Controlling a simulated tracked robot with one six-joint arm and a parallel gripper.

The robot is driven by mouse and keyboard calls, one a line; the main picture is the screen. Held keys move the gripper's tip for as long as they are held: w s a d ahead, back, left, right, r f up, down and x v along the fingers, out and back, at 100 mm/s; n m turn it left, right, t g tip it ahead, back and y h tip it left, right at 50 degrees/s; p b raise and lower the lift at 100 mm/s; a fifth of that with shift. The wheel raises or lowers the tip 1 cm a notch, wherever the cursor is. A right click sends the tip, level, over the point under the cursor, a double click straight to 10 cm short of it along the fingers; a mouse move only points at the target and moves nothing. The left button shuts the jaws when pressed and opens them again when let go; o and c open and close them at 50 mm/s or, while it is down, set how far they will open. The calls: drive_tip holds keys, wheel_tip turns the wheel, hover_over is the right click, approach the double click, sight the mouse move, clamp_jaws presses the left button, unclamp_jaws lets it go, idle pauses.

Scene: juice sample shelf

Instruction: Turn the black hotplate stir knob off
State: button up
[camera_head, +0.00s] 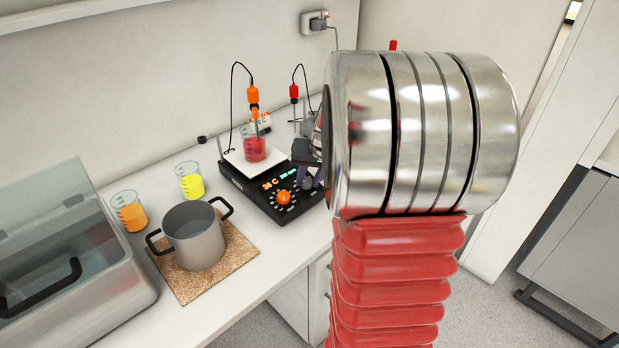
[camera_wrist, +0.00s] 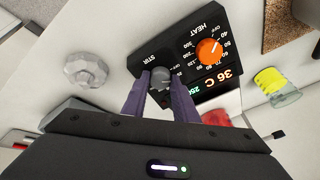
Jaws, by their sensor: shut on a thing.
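The black hotplate (camera_head: 262,199) stands on the bench with a lit display and an orange heat knob (camera_head: 284,197). In the wrist view its front panel (camera_wrist: 190,35) shows the words STIR and HEAT, and the orange heat knob (camera_wrist: 209,51) is beside the display, which reads 36 C. The dark stir knob (camera_wrist: 161,76) is between the two purple fingers of my gripper (camera_wrist: 160,92), which are shut on it. The knob's pointer is hidden, so its setting cannot be read. In the head view my gripper (camera_head: 308,179) is at the panel's right, partly hidden by my arm.
A beaker of red liquid (camera_head: 253,148) stands on the hotplate's white top, with an orange probe (camera_head: 253,97) above it. Left of it are a yellow beaker (camera_head: 190,184), a grey pot (camera_head: 195,238) on a cork mat (camera_head: 188,284), an orange beaker (camera_head: 131,214) and a clear-lidded box (camera_head: 65,245).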

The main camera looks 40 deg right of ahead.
drive_tip(key=c, duration=0.3)
drive_tip(key=shift+n, duration=0.5)
drive_tip(key=shift+d+n+t+y, duration=0.1)
drive_tip(key=shift+n+t+y, duration=0.25)
drive_tip(key=shift+n, duration=2.15)
drive_tip(key=o, duration=1.1)
drive_tip(key=shift+c, duration=0.2)
